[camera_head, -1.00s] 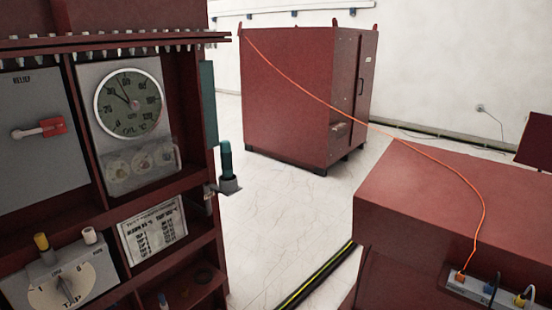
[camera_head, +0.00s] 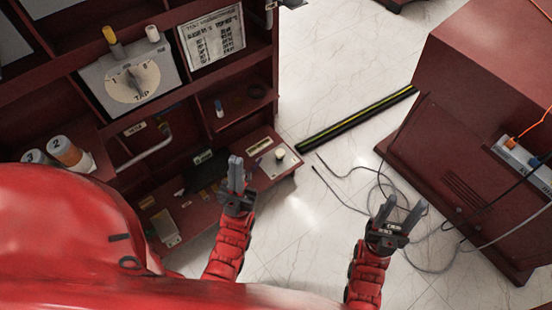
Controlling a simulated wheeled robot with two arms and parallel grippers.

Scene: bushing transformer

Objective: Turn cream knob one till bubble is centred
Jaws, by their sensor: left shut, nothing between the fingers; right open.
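A cream knob (camera_head: 280,154) stands on the low shelf (camera_head: 284,170) at the cabinet's foot. Another cream knob (camera_head: 152,33) tops the grey TAP box (camera_head: 95,82), beside a yellow-capped one. I cannot read which is number one. No bubble can be made out; small plates on the low shelf are too small to tell. My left gripper (camera_head: 236,173) is shut and empty, fingers pointing up the picture, just left of the low-shelf knob and apart from it in the picture. My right gripper (camera_head: 402,210) is open and empty over the floor at the right.
Loose grey cables (camera_head: 375,188) lie on the white floor near my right gripper. A black-and-yellow strip (camera_head: 355,120) crosses the floor. A red cabinet (camera_head: 470,110) with a socket strip (camera_head: 525,163) stands at the right. Numbered cans (camera_head: 66,152) stand at the left.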

